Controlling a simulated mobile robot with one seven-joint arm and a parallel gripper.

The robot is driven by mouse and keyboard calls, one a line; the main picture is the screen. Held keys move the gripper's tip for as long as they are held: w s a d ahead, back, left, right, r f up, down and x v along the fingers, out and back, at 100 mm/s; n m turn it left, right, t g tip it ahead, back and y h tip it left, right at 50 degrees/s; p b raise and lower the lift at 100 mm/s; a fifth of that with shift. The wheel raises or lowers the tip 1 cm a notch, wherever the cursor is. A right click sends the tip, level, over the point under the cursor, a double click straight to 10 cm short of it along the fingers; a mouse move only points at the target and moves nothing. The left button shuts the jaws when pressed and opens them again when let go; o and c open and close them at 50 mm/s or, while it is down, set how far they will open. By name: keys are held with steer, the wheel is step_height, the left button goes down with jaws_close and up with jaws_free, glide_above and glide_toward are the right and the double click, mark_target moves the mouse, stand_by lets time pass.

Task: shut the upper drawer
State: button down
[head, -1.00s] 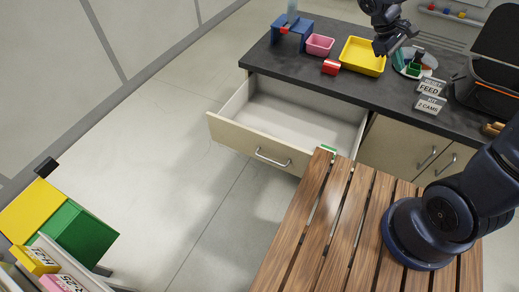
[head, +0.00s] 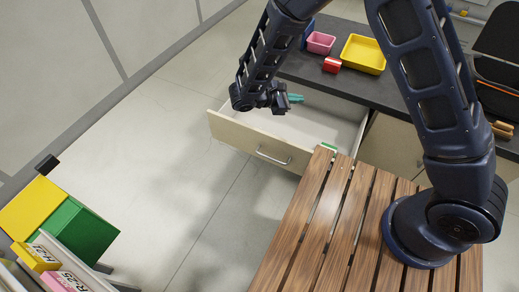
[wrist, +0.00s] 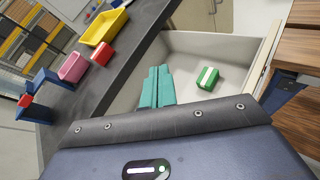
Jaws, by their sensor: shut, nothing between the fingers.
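The upper drawer (head: 240,133) is pulled well out from under the dark counter, its pale front with a metal handle (head: 273,156) facing the lower left. Its white inside also shows in the wrist view (wrist: 215,47). My gripper (head: 299,98) is over the open drawer, near its back and the counter edge. In the wrist view its teal fingers (wrist: 158,68) are together with nothing between them. I cannot tell how far above the drawer floor they are. A green block with a white stripe (wrist: 207,79) lies in the drawer; only part of it shows in the head view (head: 328,147).
On the counter (head: 390,93) stand a pink bin (head: 320,43), a yellow tray (head: 362,54) and a red block (head: 332,65). A slatted wooden table (head: 330,200) stands close to the drawer's right end. The floor in front of the drawer is clear.

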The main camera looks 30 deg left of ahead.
steer(key=s+a+f+n+t+y, duration=0.3)
steer(key=s+a+f+n+t, duration=0.3)
steer(key=s+f, duration=0.55)
steer(key=n+t+y, duration=0.2)
steer(key=n+y, duration=0.4)
glide_toward(263, 144)
steer(key=w, duration=0.6)
steer(key=shift+w+r, duration=0.1)
steer(key=shift+w, duration=0.3)
steer(key=shift+w, duration=0.15)
steer(key=w, duration=3.5)
